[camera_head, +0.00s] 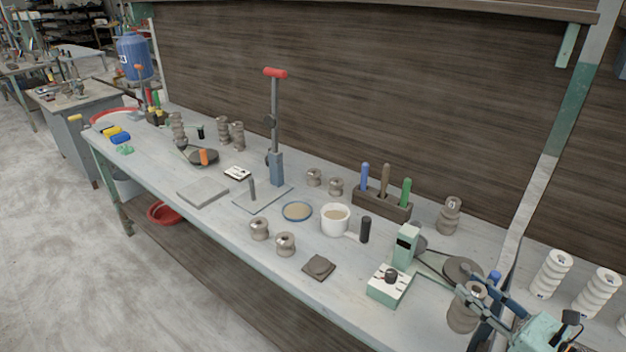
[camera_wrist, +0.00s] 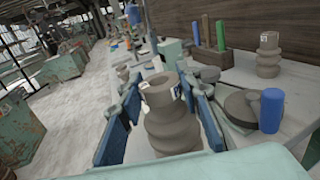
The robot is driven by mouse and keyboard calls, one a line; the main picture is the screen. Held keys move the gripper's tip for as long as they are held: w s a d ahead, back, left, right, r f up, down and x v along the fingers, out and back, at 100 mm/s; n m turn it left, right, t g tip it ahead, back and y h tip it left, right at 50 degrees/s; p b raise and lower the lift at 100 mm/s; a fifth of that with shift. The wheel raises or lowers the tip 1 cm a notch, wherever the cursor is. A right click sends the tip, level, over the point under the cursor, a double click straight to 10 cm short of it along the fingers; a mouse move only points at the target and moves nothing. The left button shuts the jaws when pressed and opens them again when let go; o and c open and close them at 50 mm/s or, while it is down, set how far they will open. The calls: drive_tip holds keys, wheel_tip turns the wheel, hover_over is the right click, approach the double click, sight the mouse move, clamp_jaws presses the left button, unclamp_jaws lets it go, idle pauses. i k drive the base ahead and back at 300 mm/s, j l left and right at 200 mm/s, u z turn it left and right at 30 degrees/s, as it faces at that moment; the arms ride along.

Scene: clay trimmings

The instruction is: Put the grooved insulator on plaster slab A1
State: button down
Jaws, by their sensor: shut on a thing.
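My gripper (camera_head: 478,308) is at the right front of the bench, its blue fingers shut on a grey-brown ribbed clay insulator (camera_head: 462,317). In the wrist view the held insulator (camera_wrist: 172,128) stands upright between the fingers (camera_wrist: 160,88), with a pale mark near its top. Its lower part is partly hidden. A flat grey slab (camera_head: 203,191) lies on the left half of the bench, far from my gripper, with its top bare. It looks like the plaster slab; I cannot read A1 on it. A small black-and-white card (camera_head: 237,173) lies behind it.
A similar ribbed insulator (camera_head: 448,217) stands by the back wall. A green device (camera_head: 390,283), a white mug (camera_head: 335,219), a tool block (camera_head: 382,204), small clay spools (camera_head: 285,244) and a tall red-handled press (camera_head: 276,165) stand between my gripper and the slab. White insulators (camera_head: 552,273) stand at right.

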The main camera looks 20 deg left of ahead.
sight(202, 189)
drive_tip(key=j+u, duration=0.25)
drive_tip(key=j, duration=0.25)
drive_tip(key=i+j+u, duration=0.25)
drive_tip(key=j, duration=0.2)
drive_tip(key=i+j, duration=0.1)
drive_tip(key=j, duration=0.3)
drive_tip(key=i+j, duration=0.1)
drive_tip(key=j, duration=0.25)
drive_tip(key=i+j+u, duration=0.1)
drive_tip(key=j, duration=0.3)
drive_tip(key=i+j, duration=0.1)
drive_tip(key=j, duration=0.25)
drive_tip(key=i+j+u, duration=0.1)
drive_tip(key=j, duration=0.3)
